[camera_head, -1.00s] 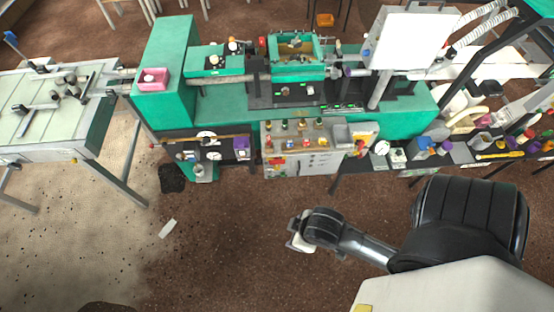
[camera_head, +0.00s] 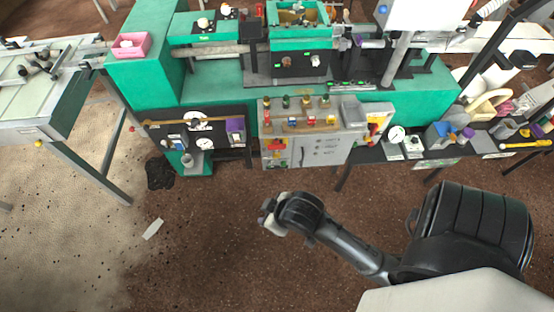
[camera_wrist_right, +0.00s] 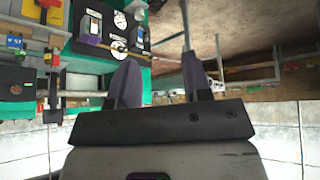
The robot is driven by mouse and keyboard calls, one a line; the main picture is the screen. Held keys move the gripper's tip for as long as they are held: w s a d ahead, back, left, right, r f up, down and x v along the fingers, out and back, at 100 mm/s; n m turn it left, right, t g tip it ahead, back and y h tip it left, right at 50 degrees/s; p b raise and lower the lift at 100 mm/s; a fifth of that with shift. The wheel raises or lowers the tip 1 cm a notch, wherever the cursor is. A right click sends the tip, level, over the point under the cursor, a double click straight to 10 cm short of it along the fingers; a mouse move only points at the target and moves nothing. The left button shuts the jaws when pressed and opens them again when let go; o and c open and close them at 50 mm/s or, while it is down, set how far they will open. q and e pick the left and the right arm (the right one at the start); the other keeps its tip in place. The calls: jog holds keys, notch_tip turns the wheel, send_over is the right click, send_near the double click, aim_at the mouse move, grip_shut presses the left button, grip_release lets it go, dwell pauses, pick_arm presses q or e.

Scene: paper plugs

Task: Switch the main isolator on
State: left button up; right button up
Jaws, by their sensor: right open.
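A grey control cabinet (camera_head: 320,150) stands at the front of the green machine. It has a red and yellow switch (camera_head: 275,146) on its left front face and more red and yellow parts (camera_head: 377,128) on its right side. I cannot tell for sure which one is the main isolator, or its position. My right gripper (camera_head: 270,218) is in front of and below the cabinet, apart from it. In the right wrist view its two fingers (camera_wrist_right: 160,82) are spread with nothing between them. My left gripper does not show.
A dark board with gauges (camera_head: 203,132) is left of the cabinet. A dark bench with a white gauge (camera_head: 396,134) and small items runs to the right. A pale table (camera_head: 40,110) stands at the left. The brown floor before the cabinet is mostly clear.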

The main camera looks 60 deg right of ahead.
jog(key=w+d+f+m+h+b, duration=0.1)
jog(key=w+d+f+b, duration=0.2)
jog(key=f+b, duration=0.55)
jog(key=w+d+f+m+h+b, duration=0.1)
jog(key=w+d+f+m+b, duration=0.15)
jog(key=f+b, duration=0.65)
jog(key=n+t+h+b, duration=0.4)
jog(key=n+h+b, duration=0.7)
jog(key=b, duration=0.4)
send_near(277, 149)
jog(key=shift+m+h, duration=0.55)
jog(key=shift+h, duration=0.25)
jog(key=b+x, duration=0.1)
jog(key=x, duration=0.5)
jog(key=f+b+x, duration=0.1)
jog(key=x, duration=0.2)
jog(key=shift+w+a+f+b, duration=0.1)
jog(key=shift+w+a+b, duration=0.1)
jog(key=shift+b, duration=0.1)
jog(key=shift+w+d, duration=0.4)
jog(key=shift+d, duration=0.15)
